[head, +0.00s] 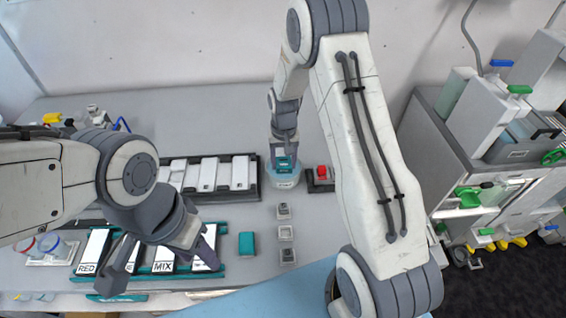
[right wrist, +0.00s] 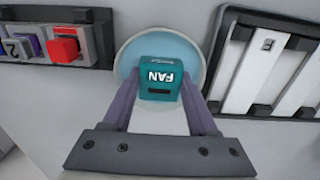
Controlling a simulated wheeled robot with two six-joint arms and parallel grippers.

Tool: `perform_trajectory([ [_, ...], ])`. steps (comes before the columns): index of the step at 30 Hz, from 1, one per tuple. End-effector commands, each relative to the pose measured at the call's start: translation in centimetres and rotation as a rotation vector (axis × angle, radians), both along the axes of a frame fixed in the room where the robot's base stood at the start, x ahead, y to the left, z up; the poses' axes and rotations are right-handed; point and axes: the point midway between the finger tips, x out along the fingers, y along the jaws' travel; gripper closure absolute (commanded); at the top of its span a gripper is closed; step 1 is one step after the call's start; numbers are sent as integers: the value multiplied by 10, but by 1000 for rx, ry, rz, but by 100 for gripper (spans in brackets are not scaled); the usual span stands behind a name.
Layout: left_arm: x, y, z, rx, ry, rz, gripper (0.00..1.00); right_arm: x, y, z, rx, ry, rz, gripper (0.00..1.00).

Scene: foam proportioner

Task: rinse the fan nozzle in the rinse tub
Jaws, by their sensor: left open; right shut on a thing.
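The fan nozzle is a teal block marked FAN (right wrist: 160,80); it also shows in the head view (head: 284,163). My right gripper (head: 284,155) is shut on it, one finger on each side. The rinse tub (head: 284,183) is a small round white tub with pale blue inside; its rim shows behind the nozzle in the right wrist view (right wrist: 128,57). The nozzle is at the tub's mouth; I cannot tell how deep it sits or whether it touches the water. My left gripper (head: 160,262) is open and empty above the front rack of white plates.
The front rack (head: 207,276) holds white plates marked RED and MIX. A rack of white slats (head: 254,190) stands left of the tub, a red-button block (head: 322,173) right. A teal block (head: 246,244) and several small grey blocks (head: 286,233) lie in front.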

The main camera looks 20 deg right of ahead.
Motion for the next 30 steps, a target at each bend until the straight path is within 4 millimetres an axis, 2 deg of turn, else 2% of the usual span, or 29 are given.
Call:
perform_trajectory([
  [1,0,0,9,0,0,0,50,0,0,11,0,-1,0,94],
  [18,0,0,52,0,0,-5,50,0,0,67,0,0,0,94],
  [21,0,0,56,0,-1,-6,50,0,0,72,0,0,0,94],
  [30,0,0,54,0,-1,-6,50,0,0,71,0,1,0,94],
])
